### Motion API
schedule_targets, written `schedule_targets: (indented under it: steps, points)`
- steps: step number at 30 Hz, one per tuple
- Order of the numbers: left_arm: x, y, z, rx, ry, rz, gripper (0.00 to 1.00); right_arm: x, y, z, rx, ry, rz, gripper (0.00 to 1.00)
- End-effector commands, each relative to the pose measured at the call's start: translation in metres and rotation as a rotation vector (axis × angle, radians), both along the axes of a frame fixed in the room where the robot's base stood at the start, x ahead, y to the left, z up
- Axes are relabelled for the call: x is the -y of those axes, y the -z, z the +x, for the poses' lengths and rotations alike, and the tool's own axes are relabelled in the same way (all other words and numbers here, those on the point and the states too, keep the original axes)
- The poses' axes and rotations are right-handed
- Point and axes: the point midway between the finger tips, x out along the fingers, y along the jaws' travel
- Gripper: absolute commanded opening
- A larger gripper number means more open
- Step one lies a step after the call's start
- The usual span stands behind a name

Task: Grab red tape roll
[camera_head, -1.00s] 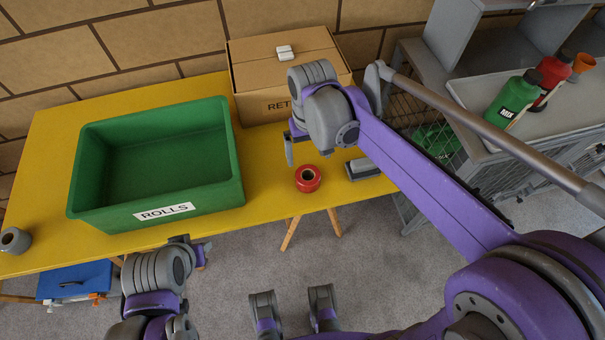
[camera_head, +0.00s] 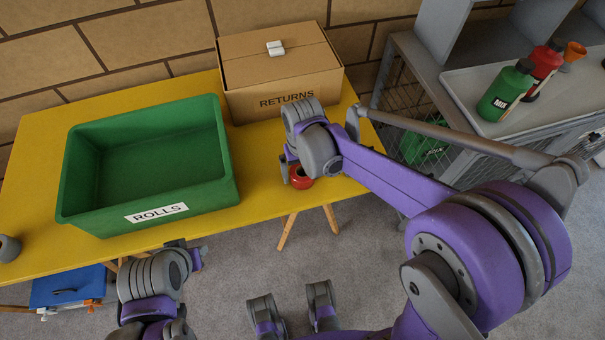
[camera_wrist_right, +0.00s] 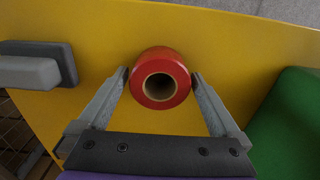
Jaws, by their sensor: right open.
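The red tape roll (camera_head: 302,180) sits on the yellow table near its front edge, partly hidden by my right gripper (camera_head: 291,170) in the head view. In the right wrist view the roll (camera_wrist_right: 146,88) shows its open core facing the camera. My right gripper (camera_wrist_right: 160,80) is open, with one fingertip on each side of the roll. The fingertips are very close to its sides; I cannot tell if they touch. My left gripper (camera_head: 197,256) is in front of the table, away from the roll, and its fingers are too small to judge.
A green bin (camera_head: 88,217) marked ROLLS stands on the yellow table (camera_head: 28,200), left of the roll. A RETURNS box (camera_head: 285,85) stands behind. A grey block (camera_wrist_right: 35,70) lies left of the roll in the wrist view. A grey bench (camera_head: 480,110) with bottles is right.

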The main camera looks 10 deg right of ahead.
Motion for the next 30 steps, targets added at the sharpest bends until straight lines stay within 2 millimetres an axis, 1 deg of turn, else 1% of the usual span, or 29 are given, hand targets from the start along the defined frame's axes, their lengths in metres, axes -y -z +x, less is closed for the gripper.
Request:
schedule_targets:
  steps: [3, 5, 6, 11, 15, 16, 23, 26, 30]
  points:
    - [0.000, 0.000, 0.000, 0.000, 0.000, 0.000, 0.36, 0.000, -0.001, 0.000, 0.000, 0.000, 0.000, 1.00]
    - [0.000, 0.000, 0.000, 0.000, 0.000, 0.000, 0.36, 0.000, -0.001, 0.000, 0.000, 0.000, 0.000, 0.89]
    - [0.000, 0.000, 0.000, 0.000, 0.000, 0.000, 0.36, 0.000, -0.001, 0.000, 0.000, 0.000, 0.000, 0.82]
    - [0.000, 0.000, 0.000, 0.000, 0.000, 0.000, 0.36, 0.000, -0.001, 0.000, 0.000, 0.000, 0.000, 0.53]
    - [0.000, 0.000, 0.000, 0.000, 0.000, 0.000, 0.36, 0.000, -0.001, 0.000, 0.000, 0.000, 0.000, 0.28]
    - [0.000, 0.000, 0.000, 0.000, 0.000, 0.000, 0.36, 0.000, -0.001, 0.000, 0.000, 0.000, 0.000, 0.27]
    - [0.000, -0.001, 0.000, 0.000, 0.000, 0.000, 0.36, 0.000, -0.003, 0.000, 0.000, 0.000, 0.000, 0.26]
    - [0.000, -0.003, 0.000, 0.001, 0.000, 0.000, 0.36, 0.000, -0.014, 0.000, 0.000, 0.000, 0.000, 0.26]
    - [0.000, -0.008, 0.001, 0.002, 0.000, 0.000, 0.36, 0.000, -0.041, -0.001, 0.000, 0.000, 0.000, 0.26]
